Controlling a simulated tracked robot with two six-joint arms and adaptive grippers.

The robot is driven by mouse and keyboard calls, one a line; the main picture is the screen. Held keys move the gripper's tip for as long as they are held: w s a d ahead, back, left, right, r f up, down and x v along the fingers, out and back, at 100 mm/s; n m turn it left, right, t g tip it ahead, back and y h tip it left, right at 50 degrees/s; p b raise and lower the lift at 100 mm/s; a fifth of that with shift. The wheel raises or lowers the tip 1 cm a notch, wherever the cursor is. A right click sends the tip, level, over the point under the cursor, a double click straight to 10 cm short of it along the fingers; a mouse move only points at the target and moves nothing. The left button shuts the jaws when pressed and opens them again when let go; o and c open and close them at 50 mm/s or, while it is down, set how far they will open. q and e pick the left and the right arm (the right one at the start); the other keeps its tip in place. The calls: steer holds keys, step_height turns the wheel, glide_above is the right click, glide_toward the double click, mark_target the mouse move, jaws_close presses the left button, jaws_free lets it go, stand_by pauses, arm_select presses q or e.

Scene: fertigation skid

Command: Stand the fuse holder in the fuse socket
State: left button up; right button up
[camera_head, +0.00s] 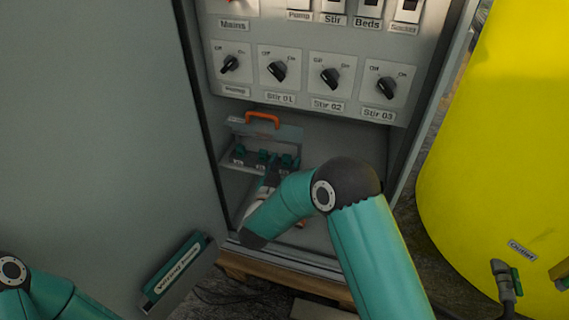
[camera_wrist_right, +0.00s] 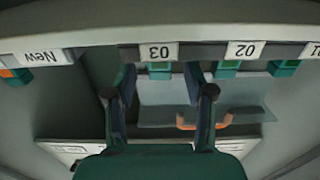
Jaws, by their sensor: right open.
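A row of teal fuse holders stands on a grey fuse rack (camera_head: 232,165) inside the cabinet, one of them at the left end (camera_head: 239,152). In the right wrist view, which is upside down, teal blocks show beside labels 01, 02 (camera_wrist_right: 228,68) and 03 (camera_wrist_right: 160,69). A teal and orange piece (camera_wrist_right: 18,74) shows by the "New" label. My right gripper (camera_wrist_right: 160,92) is open, its fingers either side of the 03 position and apparently empty. The fuse socket itself cannot be told apart. My left gripper is out of the head view.
A grey cover with an orange handle (camera_head: 262,117) stands raised behind the row. A panel of knobs (camera_head: 277,70) hangs above. The cabinet door (camera_head: 95,110) is open at left, with a document holder (camera_head: 175,268). A yellow tank (camera_head: 500,150) stands at right.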

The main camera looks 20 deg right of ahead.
steer(key=v, duration=1.2)
